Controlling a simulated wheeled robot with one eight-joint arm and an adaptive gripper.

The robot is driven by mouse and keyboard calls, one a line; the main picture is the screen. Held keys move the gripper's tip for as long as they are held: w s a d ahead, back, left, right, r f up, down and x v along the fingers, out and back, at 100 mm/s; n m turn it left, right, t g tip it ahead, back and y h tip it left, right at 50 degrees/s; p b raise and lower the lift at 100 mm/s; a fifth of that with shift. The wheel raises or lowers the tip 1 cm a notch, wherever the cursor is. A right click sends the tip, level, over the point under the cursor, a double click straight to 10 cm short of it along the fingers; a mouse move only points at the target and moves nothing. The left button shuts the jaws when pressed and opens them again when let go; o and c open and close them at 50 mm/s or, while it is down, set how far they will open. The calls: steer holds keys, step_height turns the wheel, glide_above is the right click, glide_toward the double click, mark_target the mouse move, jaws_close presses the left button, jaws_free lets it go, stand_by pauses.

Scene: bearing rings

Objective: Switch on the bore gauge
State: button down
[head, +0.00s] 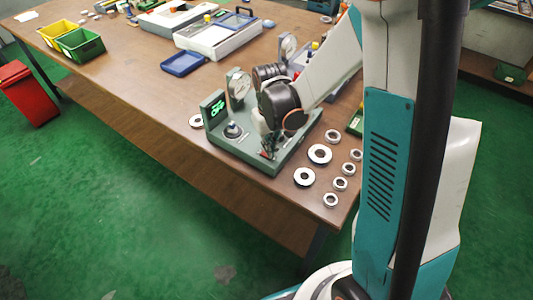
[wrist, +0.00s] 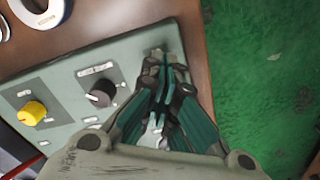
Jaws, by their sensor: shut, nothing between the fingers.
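The bore gauge is a grey-green bench unit (head: 225,150) near the table's front edge. It carries an upright display (head: 215,108) with glowing green marks, too small to read surely, and a round dial (head: 238,88). A dark knob (head: 233,130) stands on its left part. In the wrist view its panel (wrist: 60,85) shows a yellow knob (wrist: 32,113) and a black knob (wrist: 102,93), each with a pale label. My gripper (wrist: 167,60) is shut and empty over the panel, right of the black knob. The gripper (head: 268,153) hides part of the unit in the head view; contact is unclear.
Several metal rings (head: 320,154) lie on the table right of the unit, and one (head: 196,121) lies left of it. A blue tray (head: 184,63), a white case (head: 215,40) and a green bin (head: 80,44) stand farther back.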

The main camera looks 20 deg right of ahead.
steer(key=shift+f+b, duration=0.6)
steer(key=shift+f, duration=0.1)
stand_by(0.3)
steer(key=shift+r, duration=0.1)
steer(key=shift+r+p, duration=2.4)
steer(key=shift+r, duration=1.05)
steer(key=shift+r, duration=0.1)
steer(key=s+r+m+t, duration=0.1)
steer(key=s+r+t, duration=0.6)
steer(key=s+r, duration=0.8)
step_height(320, 180, up, 3)
steer(key=shift+f, duration=0.1)
